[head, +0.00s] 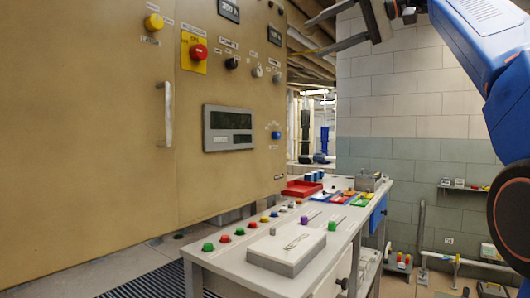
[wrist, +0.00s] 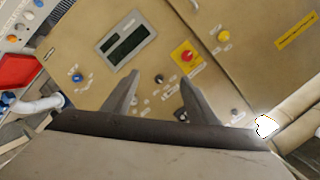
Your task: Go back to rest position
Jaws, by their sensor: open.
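My gripper (head: 314,37) is at the top of the head view, raised above the table with its two fingers apart and pointing left. In the wrist view my gripper (wrist: 159,78) is open and nothing is between its fingers. A tan cabinet panel (wrist: 147,75) lies beyond the fingertips, tilted in the picture. My blue arm comes in from the right edge of the head view.
The tan cabinet (head: 90,120) has a red emergency button (head: 199,51), a grey display (head: 228,128) and a handle (head: 168,113). A grey table (head: 225,262) with coloured buttons, a white box (head: 287,250) and a red tray (head: 301,188) stands below. Pipes (head: 465,262) run along the right wall.

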